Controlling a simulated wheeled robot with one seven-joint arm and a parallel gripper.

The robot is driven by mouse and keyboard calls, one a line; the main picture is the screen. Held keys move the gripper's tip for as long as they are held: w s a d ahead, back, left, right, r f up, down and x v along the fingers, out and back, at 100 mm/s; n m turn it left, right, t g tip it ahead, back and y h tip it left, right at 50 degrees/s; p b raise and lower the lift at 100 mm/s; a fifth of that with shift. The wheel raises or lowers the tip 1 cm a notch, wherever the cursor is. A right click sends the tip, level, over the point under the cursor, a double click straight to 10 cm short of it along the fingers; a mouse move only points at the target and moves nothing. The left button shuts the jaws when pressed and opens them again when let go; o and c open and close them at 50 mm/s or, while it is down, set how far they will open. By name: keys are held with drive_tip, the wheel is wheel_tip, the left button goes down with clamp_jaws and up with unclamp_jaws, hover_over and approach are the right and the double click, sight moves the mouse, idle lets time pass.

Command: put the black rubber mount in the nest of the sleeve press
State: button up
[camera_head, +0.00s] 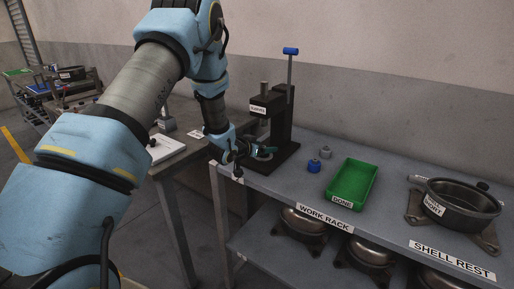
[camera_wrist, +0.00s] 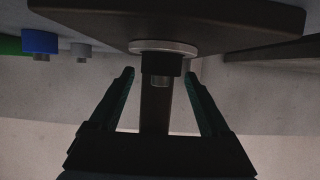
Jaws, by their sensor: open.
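The black rubber mount (camera_wrist: 160,65) shows in the wrist view, which appears upside down. It is a short black cylinder with a grey stud, standing upright in the pale ring of the nest (camera_wrist: 163,46) on the sleeve press's dark base. My gripper (camera_wrist: 160,73) is open, with one finger on each side of the mount and a gap at both. In the head view the sleeve press (camera_head: 281,120) stands at the rack's left end, and my gripper (camera_head: 256,150) is low at its base. The mount cannot be made out there.
A blue mount (camera_head: 313,166) and a grey mount (camera_head: 325,152) stand right of the press on the rack top. A green tray (camera_head: 352,181) marked DONE lies beyond them. A dark round shell (camera_head: 462,207) rests at the far right. The press column stands close to my gripper.

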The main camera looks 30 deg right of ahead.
drive_tip(key=b+v, duration=0.3)
drive_tip(key=v, duration=0.9)
drive_tip(key=w+a+r+n+y, duration=0.1)
drive_tip(key=a+n+y, duration=0.65)
drive_tip(key=a, duration=1.45)
drive_tip(key=s+a+r+n+g+y, duration=0.2)
drive_tip(key=s+a+n+g+y, duration=0.1)
drive_tip(key=s+a, duration=1)
drive_tip(key=shift+s+g+y, duration=0.55)
drive_tip(key=shift+s+g, duration=0.35)
drive_tip(key=shift+s, duration=0.3)
